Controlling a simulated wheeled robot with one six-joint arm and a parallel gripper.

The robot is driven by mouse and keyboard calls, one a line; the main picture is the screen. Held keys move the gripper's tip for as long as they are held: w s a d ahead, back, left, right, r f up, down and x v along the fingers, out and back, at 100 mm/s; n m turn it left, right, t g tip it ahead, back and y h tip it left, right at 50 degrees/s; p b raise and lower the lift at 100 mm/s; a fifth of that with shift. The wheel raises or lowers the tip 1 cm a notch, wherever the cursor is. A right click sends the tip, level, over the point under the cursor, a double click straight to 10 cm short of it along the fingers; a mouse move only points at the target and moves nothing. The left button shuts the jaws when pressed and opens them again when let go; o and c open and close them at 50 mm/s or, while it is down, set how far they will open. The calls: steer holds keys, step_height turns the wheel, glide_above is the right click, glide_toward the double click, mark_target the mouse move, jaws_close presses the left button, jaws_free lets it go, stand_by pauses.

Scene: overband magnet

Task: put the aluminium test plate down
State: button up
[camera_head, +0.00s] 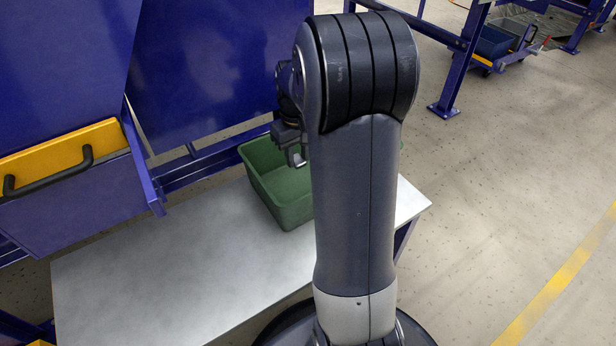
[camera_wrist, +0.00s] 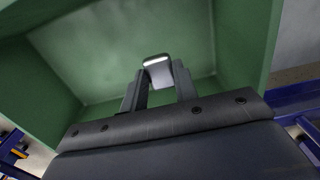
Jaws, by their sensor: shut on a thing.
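The aluminium test plate (camera_wrist: 158,71) is a small pale grey piece with a bright edge in the wrist view. My gripper (camera_wrist: 160,82) is shut on it, one finger on each side. The plate is over the inside of a green bin (camera_wrist: 245,45), whose floor and walls surround it in the wrist view. I cannot tell whether the plate touches the bin floor. In the head view my gripper (camera_head: 296,157) is at the open top of the green bin (camera_head: 285,198), partly hidden by my arm.
The bin stands on a light grey table (camera_head: 170,275) with bare surface to its left. Blue machine panels (camera_head: 210,65) rise behind, and a yellow drawer front with a black handle (camera_head: 50,170) is at the left. Open floor (camera_head: 500,200) lies to the right.

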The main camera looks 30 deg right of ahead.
mark_target(299, 190)
step_height(299, 190, down, 10)
steer(key=b, duration=0.4)
steer(key=shift+r, duration=0.1)
steer(key=shift+f, duration=0.2)
steer(key=o, duration=0.9)
steer(key=shift+o, duration=0.2)
steer(key=shift+r, duration=0.1)
step_height(299, 190, up, 12)
steer(key=p, duration=0.4)
steer(key=shift+r+p, duration=0.15)
steer(key=shift+p, duration=0.25)
